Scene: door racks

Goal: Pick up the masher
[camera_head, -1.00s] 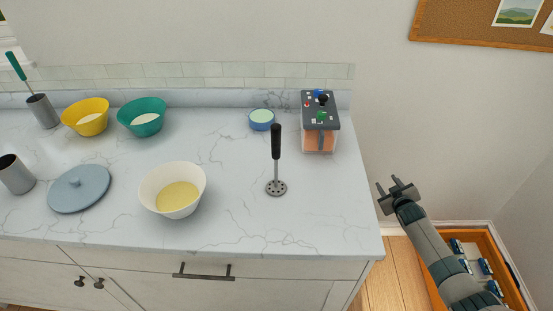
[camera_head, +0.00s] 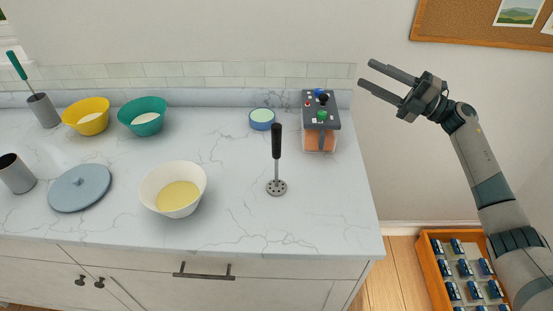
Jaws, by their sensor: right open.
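The masher (camera_head: 277,160) stands upright on the marble counter, with a black handle on top and a round perforated grey head at the bottom. My right gripper (camera_head: 364,75) is open and empty. It is raised at the right, past the counter's right edge in the picture, with its fingers pointing left. It is well apart from the masher. My left gripper is not in view.
On the counter (camera_head: 300,225), a white bowl (camera_head: 152,195) stands left of the masher. A small blue bowl (camera_head: 262,126) and a box-shaped device (camera_head: 320,138) stand behind it. Yellow (camera_head: 70,115) and teal bowls (camera_head: 135,113) are farther left. An orange crate (camera_head: 433,268) sits on the floor.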

